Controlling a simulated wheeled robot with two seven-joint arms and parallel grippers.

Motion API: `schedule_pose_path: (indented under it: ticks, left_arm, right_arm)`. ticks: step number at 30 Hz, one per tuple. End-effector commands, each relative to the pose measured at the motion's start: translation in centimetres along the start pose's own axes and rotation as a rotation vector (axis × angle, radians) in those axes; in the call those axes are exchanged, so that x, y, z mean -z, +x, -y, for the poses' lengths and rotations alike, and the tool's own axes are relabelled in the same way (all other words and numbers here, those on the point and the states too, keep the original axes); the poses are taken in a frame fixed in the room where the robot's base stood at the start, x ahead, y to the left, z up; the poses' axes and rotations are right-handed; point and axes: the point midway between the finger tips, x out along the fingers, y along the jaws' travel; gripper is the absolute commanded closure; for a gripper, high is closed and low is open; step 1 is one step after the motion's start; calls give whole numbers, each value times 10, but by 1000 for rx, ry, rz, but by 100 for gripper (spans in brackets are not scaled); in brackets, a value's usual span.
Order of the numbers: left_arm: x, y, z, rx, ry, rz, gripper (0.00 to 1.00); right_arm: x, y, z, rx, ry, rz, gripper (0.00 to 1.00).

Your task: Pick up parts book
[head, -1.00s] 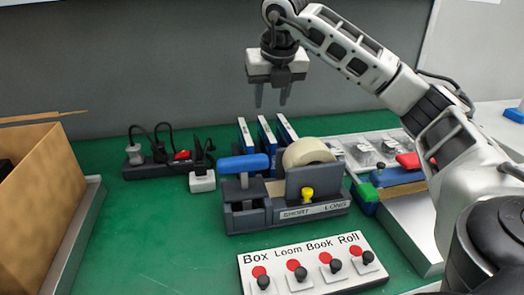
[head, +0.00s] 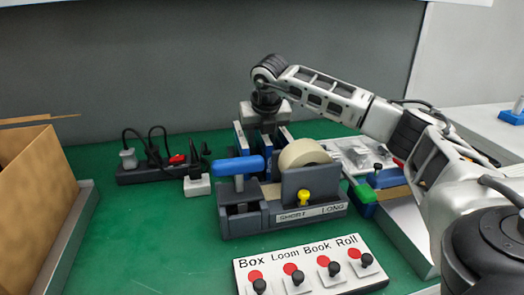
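Several slim books with blue spines and white edges stand upright behind the tape dispenser; the left one (head: 240,138) and the right one (head: 285,137) show. The middle book is mostly hidden by my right gripper. I cannot tell which of them is the parts book. My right gripper (head: 264,128) points down among the books, at the middle one. Its fingertips are hard to make out, so I cannot tell whether they are apart or closed on a book. My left gripper is not in view.
The dispenser (head: 285,217) with a tape roll (head: 303,153) and blue handle (head: 238,166) stands just in front of the books. A power strip (head: 150,172) lies left. A labelled button panel (head: 310,265) is in front. A cardboard box (head: 35,215) is far left. Green table is clear left of centre.

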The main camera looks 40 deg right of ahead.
Motion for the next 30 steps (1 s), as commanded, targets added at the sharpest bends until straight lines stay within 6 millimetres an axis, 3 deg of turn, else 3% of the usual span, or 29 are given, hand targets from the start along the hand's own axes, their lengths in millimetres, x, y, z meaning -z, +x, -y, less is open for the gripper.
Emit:
schedule_pose_path:
  ticks: [30]
  left_arm:
    - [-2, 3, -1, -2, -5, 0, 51]
  right_arm:
    - [2, 11, 0, -1, 0, 0, 60]
